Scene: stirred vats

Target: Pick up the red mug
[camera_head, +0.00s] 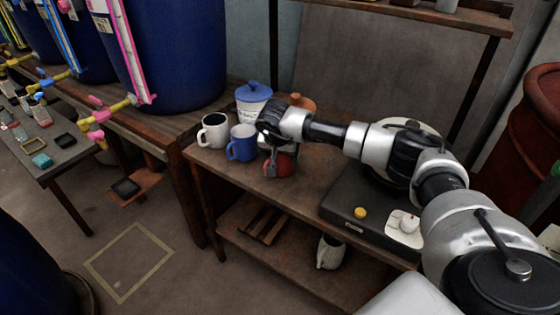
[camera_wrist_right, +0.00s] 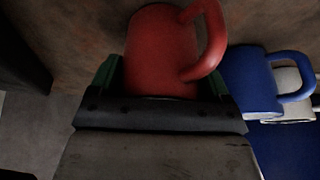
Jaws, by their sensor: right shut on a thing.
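The red mug (camera_head: 283,165) is near the front of the wooden table, mostly hidden behind my right gripper (camera_head: 274,160) in the head view. In the right wrist view the red mug (camera_wrist_right: 158,50) fills the top middle, its handle towards the right. My right gripper (camera_wrist_right: 160,88) is shut on it, with a green-padded finger on each side of the mug. I cannot tell whether its base touches the table. My left gripper is not in view.
A blue mug (camera_head: 242,143) stands close left of the red mug, with a white mug (camera_head: 214,131) beyond it. A dark flat device (camera_head: 345,203) is to the right.

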